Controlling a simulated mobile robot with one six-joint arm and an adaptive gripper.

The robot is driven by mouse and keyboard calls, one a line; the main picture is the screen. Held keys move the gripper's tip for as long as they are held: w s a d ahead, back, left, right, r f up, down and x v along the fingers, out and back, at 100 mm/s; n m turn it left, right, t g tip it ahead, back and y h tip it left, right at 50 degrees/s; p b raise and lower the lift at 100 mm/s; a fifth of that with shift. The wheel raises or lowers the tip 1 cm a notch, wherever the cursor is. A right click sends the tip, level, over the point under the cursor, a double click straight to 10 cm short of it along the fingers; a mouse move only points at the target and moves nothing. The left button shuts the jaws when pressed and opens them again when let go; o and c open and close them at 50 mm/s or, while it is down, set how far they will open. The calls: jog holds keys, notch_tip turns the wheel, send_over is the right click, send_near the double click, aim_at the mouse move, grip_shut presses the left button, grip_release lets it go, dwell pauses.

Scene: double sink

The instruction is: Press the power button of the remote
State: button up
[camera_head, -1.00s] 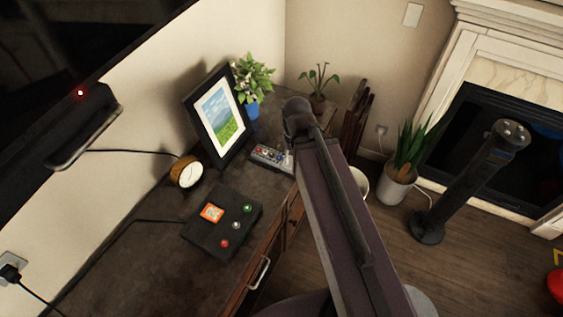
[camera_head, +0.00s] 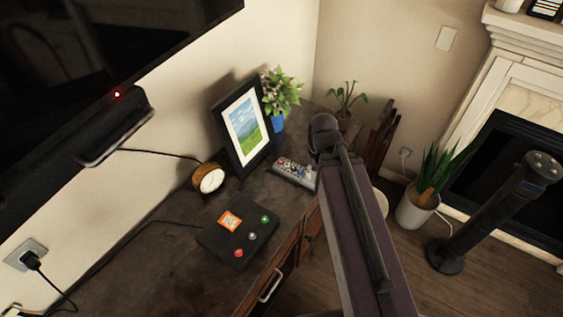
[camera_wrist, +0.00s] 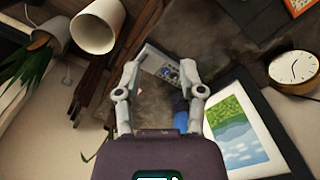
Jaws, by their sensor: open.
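The remote (camera_head: 293,172) is grey with several coloured buttons. It lies on the dark desk (camera_head: 150,262) in front of the picture frame; my arm is close to its right end in the head view. In the wrist view the remote (camera_wrist: 160,67) shows beyond and between my fingers, and part of it is cut off by the left finger. My gripper (camera_wrist: 158,74) is open and empty, with its fingers apart. I cannot tell which button is the power button. My fingertips are hidden behind my arm in the head view.
A framed picture (camera_head: 243,128), a clock (camera_head: 209,178) and a black box with coloured buttons (camera_head: 240,236) stand near the remote. A plant in a blue pot (camera_head: 278,122) is behind it. A wall-mounted screen (camera_head: 90,60) is at upper left.

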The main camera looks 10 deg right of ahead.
grip_shut()
dwell(1.4)
